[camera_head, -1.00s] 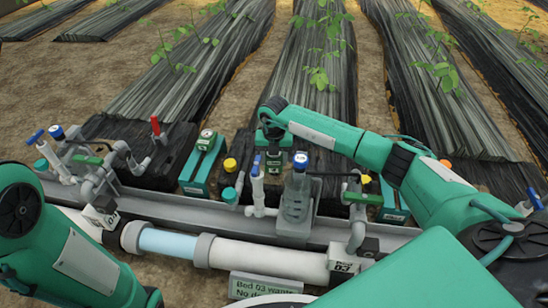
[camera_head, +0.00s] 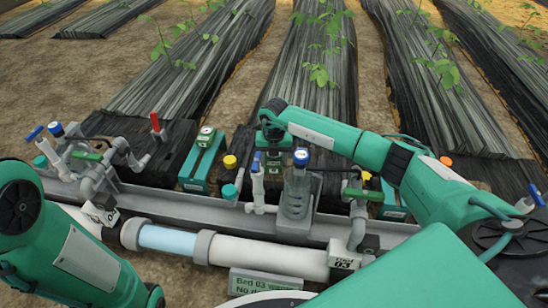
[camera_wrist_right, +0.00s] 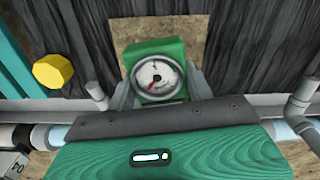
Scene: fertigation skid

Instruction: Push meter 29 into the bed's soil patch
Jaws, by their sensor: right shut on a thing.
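My right gripper (camera_wrist_right: 160,92) is shut on a green meter with a round white dial and red needle (camera_wrist_right: 156,76). Its number cannot be read. The tan soil patch (camera_wrist_right: 190,30) shows behind and around the meter in the right wrist view, within black film. Whether the meter's lower end touches the soil is hidden. In the head view my right gripper (camera_head: 272,136) points down at the near end of the middle bed (camera_head: 310,70), and the meter is mostly hidden behind the skid's fittings. My left gripper is out of view; only its arm shows at lower left.
A clear bottle with a blue cap (camera_head: 297,190) and a blue-topped white valve (camera_head: 257,180) stand close in front of the right gripper. A teal holder with another green meter (camera_head: 203,155) is to the left. A grey rail (camera_head: 200,208) and pipe (camera_head: 270,255) run across the front.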

